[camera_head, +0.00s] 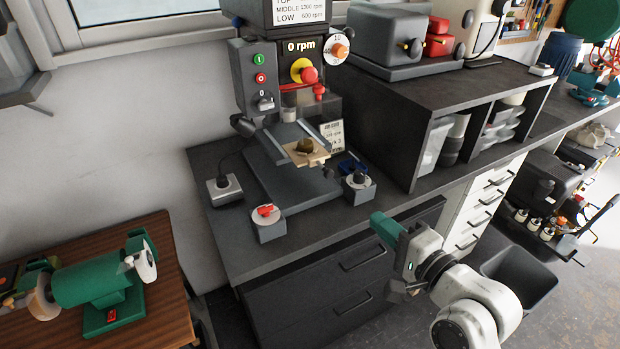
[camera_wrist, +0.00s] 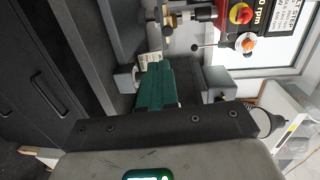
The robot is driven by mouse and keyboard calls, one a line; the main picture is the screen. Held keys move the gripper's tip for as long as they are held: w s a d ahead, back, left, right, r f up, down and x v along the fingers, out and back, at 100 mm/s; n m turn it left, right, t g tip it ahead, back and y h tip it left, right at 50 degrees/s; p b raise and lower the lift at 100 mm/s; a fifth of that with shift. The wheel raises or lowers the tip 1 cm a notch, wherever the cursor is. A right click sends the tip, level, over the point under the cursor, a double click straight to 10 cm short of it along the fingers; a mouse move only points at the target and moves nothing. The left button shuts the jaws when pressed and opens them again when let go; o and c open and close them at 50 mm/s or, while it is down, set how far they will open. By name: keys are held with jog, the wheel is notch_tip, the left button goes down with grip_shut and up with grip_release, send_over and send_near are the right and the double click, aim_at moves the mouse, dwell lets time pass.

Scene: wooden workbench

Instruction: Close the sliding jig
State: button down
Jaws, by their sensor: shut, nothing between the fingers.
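The sliding jig (camera_head: 318,158) is a small light-wood piece with a dark brown lump on top. It sits between grey rails on the drill press table (camera_head: 262,170), under the drill head. In the wrist view a wooden part of it (camera_wrist: 172,20) shows small near the top, partly cut off. I cannot tell how far it is slid. My gripper (camera_head: 378,222) is in front of the bench, right of and nearer than the jig, apart from it. Its green fingers (camera_wrist: 155,85) are together and empty in the wrist view, pointing toward the press.
Small switch boxes stand around the press: one with a red knob (camera_head: 267,222), one with a black knob (camera_head: 358,187), another at left (camera_head: 223,188). A black shelf unit (camera_head: 425,100) stands right. A green grinder (camera_head: 95,285) is on a lower table. Free air lies before the bench.

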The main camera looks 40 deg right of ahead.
jog(key=r, duration=0.1)
jog(key=b, duration=0.4)
send_near(318, 159)
jog(key=shift+w+f+m+p, duration=0.3)
jog(key=shift+w+f, duration=0.3)
jog(key=shift+f, duration=0.1)
jog(key=x, duration=0.9)
jog(key=shift+d+r, duration=0.25)
jog(key=shift+r, duration=0.15)
jog(key=shift+w, duration=0.3)
jog(key=shift+r, duration=0.2)
